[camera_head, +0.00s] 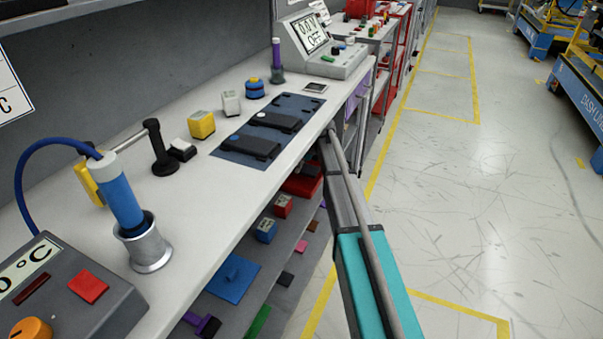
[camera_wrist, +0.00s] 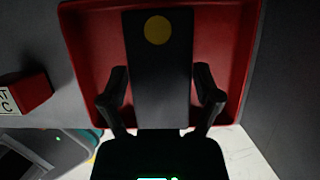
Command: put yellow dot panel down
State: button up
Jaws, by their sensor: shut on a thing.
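The yellow dot panel (camera_wrist: 160,60) is a dark slab with a yellow dot near its far end in the wrist view. My gripper (camera_wrist: 161,85) is shut on it, one finger on each long side. The panel is over the red tray (camera_wrist: 86,60), within its side walls. I cannot tell whether it touches the tray floor. In the head view the red tray (camera_head: 297,187) sits on the shelf below the worktop, and my gripper is mostly hidden by the worktop edge and my arm.
A red labelled box (camera_wrist: 24,92) stands left of the tray in the wrist view. A blue box (camera_head: 266,230) is on the same shelf. The white worktop (camera_head: 190,180) overhangs the shelf and holds a blue mat (camera_head: 228,154) with dark modules. The floor to the right is clear.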

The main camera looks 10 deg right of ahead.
aim_at(304, 168)
jog(key=shift+f+b, duration=1.55)
jog(key=shift+f, duration=0.15)
jog(key=shift+f, duration=0.15)
jog(key=o, duration=1)
jog(key=shift+o, duration=0.2)
jog(key=p+v, duration=0.5)
jog(key=shift+r, duration=0.35)
jog(key=s+d, duration=0.7)
jog(key=d, duration=0.2)
jog(key=shift+d, duration=0.3)
jog(key=shift+f, duration=0.15)
